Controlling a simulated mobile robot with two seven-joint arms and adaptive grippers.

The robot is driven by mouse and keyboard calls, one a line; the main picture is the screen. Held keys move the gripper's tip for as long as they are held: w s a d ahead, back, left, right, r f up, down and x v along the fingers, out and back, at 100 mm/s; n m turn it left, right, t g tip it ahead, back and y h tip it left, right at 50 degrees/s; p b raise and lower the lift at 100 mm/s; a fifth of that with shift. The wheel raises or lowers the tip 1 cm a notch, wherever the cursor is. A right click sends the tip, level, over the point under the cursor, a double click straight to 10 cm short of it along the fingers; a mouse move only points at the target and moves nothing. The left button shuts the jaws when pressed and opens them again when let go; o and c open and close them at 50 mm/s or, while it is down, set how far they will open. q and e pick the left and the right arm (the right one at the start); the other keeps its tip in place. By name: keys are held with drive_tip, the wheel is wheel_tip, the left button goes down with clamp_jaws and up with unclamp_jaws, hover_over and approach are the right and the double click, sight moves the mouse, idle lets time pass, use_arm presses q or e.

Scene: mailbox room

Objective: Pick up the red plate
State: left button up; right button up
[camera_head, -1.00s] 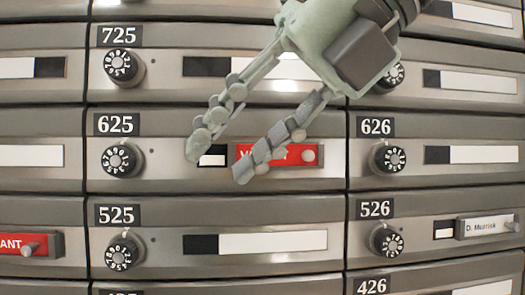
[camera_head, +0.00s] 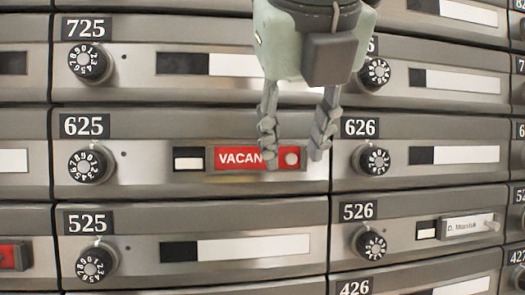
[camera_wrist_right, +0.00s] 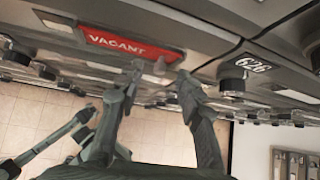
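The red plate (camera_head: 238,157) reads "VACANT" and sits in the slot of mailbox 625, with a round pale knob (camera_head: 292,159) at its right end. My right gripper (camera_head: 294,158) comes down from above with its fingers apart, one on each side of the knob. The left finger covers the last letter of the plate's text. In the right wrist view the red plate (camera_wrist_right: 130,43) lies just beyond the open fingertips (camera_wrist_right: 160,78), and the knob shows between them. I cannot tell whether the fingers touch it. My left gripper does not show clearly in the head view.
Rows of grey mailboxes with round dials fill the wall, including the dial of 625 (camera_head: 84,164) and the dial of 626 (camera_head: 375,160). A white name plate (camera_head: 470,228) with a knob sits on 526. Part of another red plate (camera_head: 14,256) shows at the left edge.

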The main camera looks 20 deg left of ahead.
drive_tip(key=shift+w+a+f, duration=0.15)
drive_tip(key=shift+w+f, duration=0.1)
drive_tip(key=shift+c, duration=0.4)
clamp_jaws()
drive_tip(key=shift+r, duration=0.1)
